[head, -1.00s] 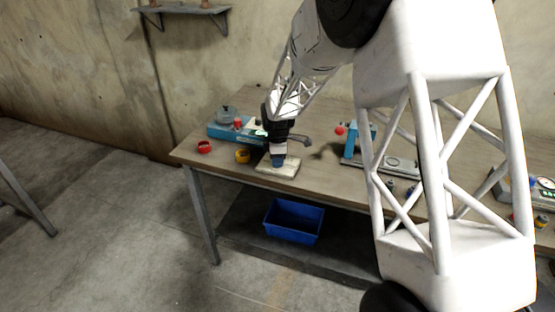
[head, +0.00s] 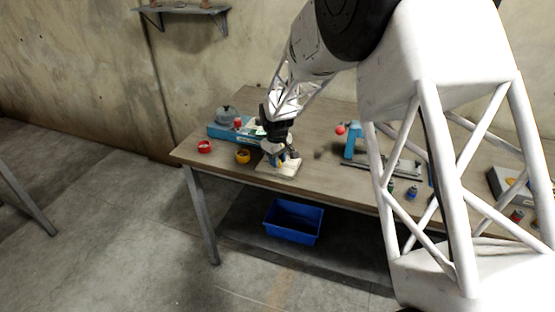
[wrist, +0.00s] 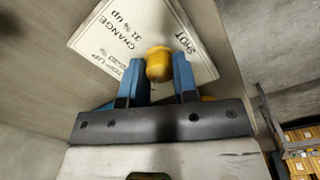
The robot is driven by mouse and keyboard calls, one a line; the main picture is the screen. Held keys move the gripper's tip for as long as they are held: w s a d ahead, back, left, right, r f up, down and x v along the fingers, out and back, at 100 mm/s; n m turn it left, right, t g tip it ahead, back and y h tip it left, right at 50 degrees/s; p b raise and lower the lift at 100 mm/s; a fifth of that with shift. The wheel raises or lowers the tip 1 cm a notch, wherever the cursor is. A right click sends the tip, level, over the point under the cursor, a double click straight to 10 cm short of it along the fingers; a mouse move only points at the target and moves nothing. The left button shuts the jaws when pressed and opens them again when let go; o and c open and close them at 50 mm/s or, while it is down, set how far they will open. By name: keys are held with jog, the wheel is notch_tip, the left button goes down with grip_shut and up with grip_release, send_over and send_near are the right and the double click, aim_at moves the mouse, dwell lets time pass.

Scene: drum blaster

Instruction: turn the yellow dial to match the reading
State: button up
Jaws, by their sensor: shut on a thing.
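My gripper (wrist: 160,78) has blue fingers closed on a yellow, rounded knob (wrist: 158,62), seen between the fingertips in the wrist view. I cannot tell whether this knob is the yellow dial itself. A white card (wrist: 122,40) with printed text lies behind it, its words turned over in the picture: "SHOT", "CHANGE 31 ¾ up" and a partly covered "TOP UP" line. In the head view my gripper (head: 281,158) is low over the pale card (head: 289,170) near the table's front edge. A yellow ring-like piece (head: 242,156) stands left of it.
A red ring-like piece (head: 204,146) and a blue device with a grey pot (head: 226,115) stand at the left on the wooden table (head: 330,185). A blue stand (head: 353,141) and a grey plate (head: 400,168) are to the right. A blue bin (head: 293,221) sits below.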

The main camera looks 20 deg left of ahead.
jog(key=m, duration=0.5)
jog(key=shift+m, duration=0.3)
jog(key=m, duration=0.4)
jog(key=shift+m, duration=0.3)
jog(key=m, duration=0.4)
jog(key=shift+m, duration=0.3)
jog(key=m, duration=0.4)
jog(key=shift+m+g, duration=0.3)
jog(key=o, duration=0.9)
jog(key=shift+o, duration=0.2)
jog(key=shift+r, duration=0.1)
